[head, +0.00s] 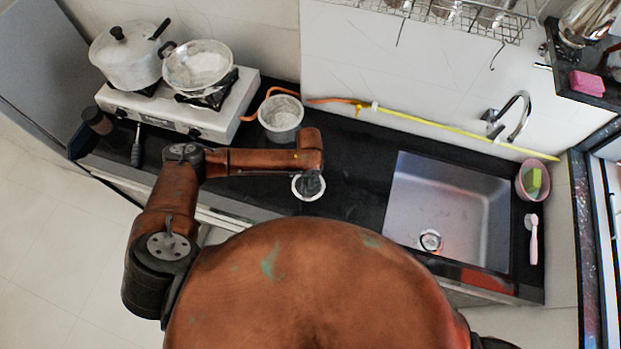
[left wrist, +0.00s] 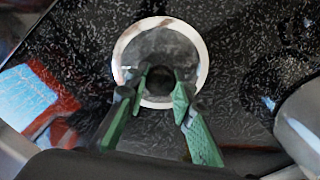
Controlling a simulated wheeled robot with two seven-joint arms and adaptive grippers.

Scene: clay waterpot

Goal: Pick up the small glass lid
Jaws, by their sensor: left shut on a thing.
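The small glass lid (head: 298,193) is round with a white rim and lies at the front of the black counter, left of the sink. It also shows in the left wrist view (left wrist: 201,55), with a dark knob at its middle. My left gripper (head: 312,182) is over the lid from above. In the left wrist view its green fingers (left wrist: 165,95) stand on both sides of the knob and are shut on it. I cannot tell whether the lid is clear of the counter. My right gripper is not in view.
A grey pot (head: 281,114) stands behind the lid. A white stove (head: 180,118) at the left bears a lidded pot (head: 130,66) and a pan (head: 198,66). The sink (head: 450,205) is at the right. The counter between lid and sink is clear.

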